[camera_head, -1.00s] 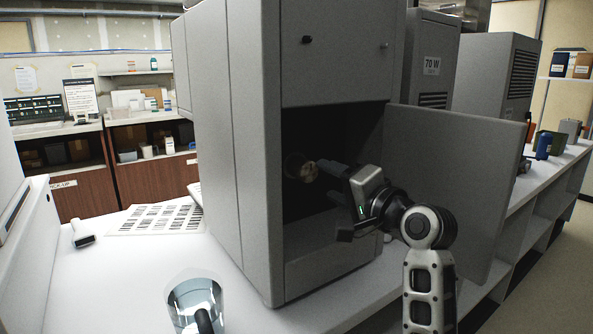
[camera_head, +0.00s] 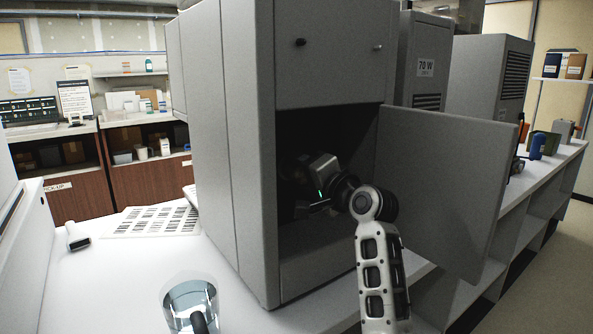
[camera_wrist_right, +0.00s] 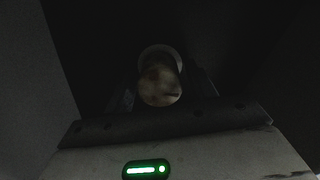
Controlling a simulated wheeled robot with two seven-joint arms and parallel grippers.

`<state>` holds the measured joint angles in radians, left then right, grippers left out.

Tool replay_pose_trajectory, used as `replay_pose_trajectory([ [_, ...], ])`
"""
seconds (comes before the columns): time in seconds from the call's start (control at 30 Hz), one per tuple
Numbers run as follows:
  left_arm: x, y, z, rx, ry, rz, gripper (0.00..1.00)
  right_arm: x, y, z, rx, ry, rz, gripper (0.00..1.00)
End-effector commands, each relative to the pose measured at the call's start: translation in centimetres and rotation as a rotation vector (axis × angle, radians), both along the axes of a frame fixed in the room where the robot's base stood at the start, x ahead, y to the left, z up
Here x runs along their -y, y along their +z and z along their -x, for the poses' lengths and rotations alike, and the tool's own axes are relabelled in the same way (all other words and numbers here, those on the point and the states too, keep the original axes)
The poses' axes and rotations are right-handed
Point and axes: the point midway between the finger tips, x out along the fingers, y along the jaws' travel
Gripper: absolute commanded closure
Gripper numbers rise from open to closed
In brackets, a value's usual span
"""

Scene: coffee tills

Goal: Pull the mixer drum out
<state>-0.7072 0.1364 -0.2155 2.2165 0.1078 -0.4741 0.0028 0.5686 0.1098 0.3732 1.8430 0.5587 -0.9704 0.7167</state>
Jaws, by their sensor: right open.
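The tall grey cabinet (camera_head: 250,150) stands on the white counter with its door (camera_head: 440,185) swung open to the right. My right gripper (camera_head: 291,174) reaches inside its dark compartment. The mixer drum shows in the right wrist view as a round, mottled pale end (camera_wrist_right: 160,87) with a lighter ring behind it. It lies ahead, between the dark fingers of the right gripper (camera_wrist_right: 163,98), which are open. I cannot tell whether they touch it. In the head view the gripper hides most of the drum. My left gripper is not in view.
A clear jug (camera_head: 190,305) stands on the counter at the front left. A printed sheet (camera_head: 155,220) and a small white scanner-like device (camera_head: 77,238) lie farther left. The open door bounds the space right of my arm. More grey machines (camera_head: 485,85) stand behind.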

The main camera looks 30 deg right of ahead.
Motion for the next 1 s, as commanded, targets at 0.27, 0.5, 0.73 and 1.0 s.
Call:
replay_pose_trajectory([
  [0.27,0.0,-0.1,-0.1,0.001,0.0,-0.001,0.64,0.0,-0.1,0.0,-0.001,0.0,0.0,0.79],
  [0.5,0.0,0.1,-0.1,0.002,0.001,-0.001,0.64,0.1,-0.1,0.2,-0.004,-0.001,0.0,0.79],
  [0.73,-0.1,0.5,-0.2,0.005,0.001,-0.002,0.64,0.1,-0.2,0.7,-0.006,0.0,0.0,0.79],
  [1.0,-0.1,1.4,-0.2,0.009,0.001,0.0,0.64,0.3,-0.1,2.9,-0.004,-0.002,0.0,0.79],
])
